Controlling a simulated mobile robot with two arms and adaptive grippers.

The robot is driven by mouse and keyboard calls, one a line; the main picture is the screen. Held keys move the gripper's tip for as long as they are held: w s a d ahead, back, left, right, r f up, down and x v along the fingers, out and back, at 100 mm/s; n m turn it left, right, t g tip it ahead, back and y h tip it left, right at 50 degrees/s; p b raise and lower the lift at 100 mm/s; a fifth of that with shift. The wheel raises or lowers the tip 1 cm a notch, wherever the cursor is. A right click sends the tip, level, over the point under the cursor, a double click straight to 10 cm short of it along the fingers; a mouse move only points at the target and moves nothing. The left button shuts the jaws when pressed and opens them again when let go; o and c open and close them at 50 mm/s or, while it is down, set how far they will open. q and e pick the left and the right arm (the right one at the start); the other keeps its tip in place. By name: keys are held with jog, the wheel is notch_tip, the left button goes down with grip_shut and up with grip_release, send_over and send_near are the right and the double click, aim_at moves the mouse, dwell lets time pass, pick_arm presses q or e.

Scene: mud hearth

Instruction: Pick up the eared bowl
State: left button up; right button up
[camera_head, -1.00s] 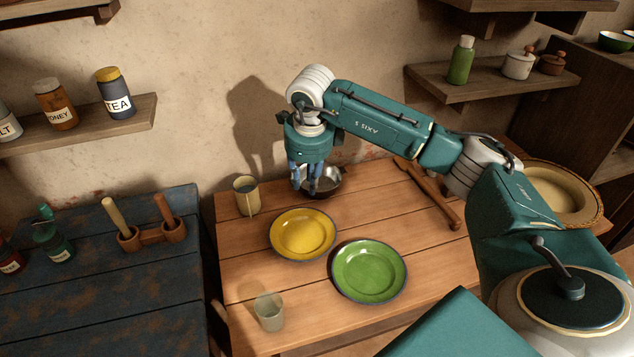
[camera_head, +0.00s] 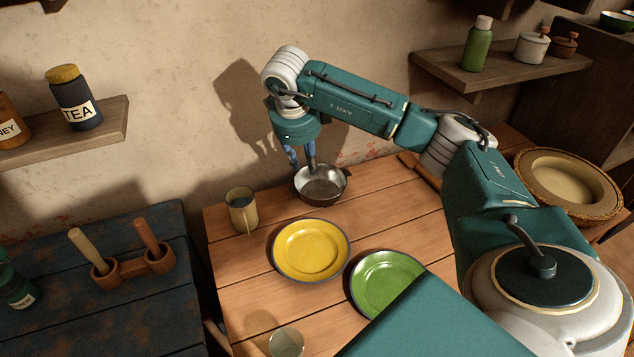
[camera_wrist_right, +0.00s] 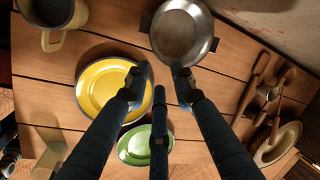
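The eared bowl (camera_head: 322,186) is a dark metal bowl, upright near the back of the wooden table. In the right wrist view the bowl (camera_wrist_right: 182,36) lies at the top, with a small ear at its left rim. My right gripper (camera_head: 303,162) points down at the bowl's back left edge in the head view. In the wrist view its fingers (camera_wrist_right: 160,80) are spread with nothing between them, and one fingertip overlaps the bowl's near rim; I cannot tell whether it touches. My left gripper is not in view.
A beige mug (camera_head: 242,212) stands left of the bowl. A yellow plate (camera_head: 311,250) and a green plate (camera_head: 383,281) lie in front. A clear glass (camera_head: 286,343) is at the front edge. A wide basket (camera_head: 600,207) is at the right; wooden utensils (camera_wrist_right: 262,95) lie nearby.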

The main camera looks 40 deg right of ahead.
jog(key=x, duration=1)
jog(key=s+a+b+x, duration=0.1)
jog(key=x, duration=0.4)
jog(key=shift+a+f, duration=0.15)
jog(key=shift+f, duration=0.1)
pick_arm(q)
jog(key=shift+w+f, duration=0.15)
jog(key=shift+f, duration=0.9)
pick_arm(e)
jog(key=shift+w+r, duration=0.1)
grip_shut()
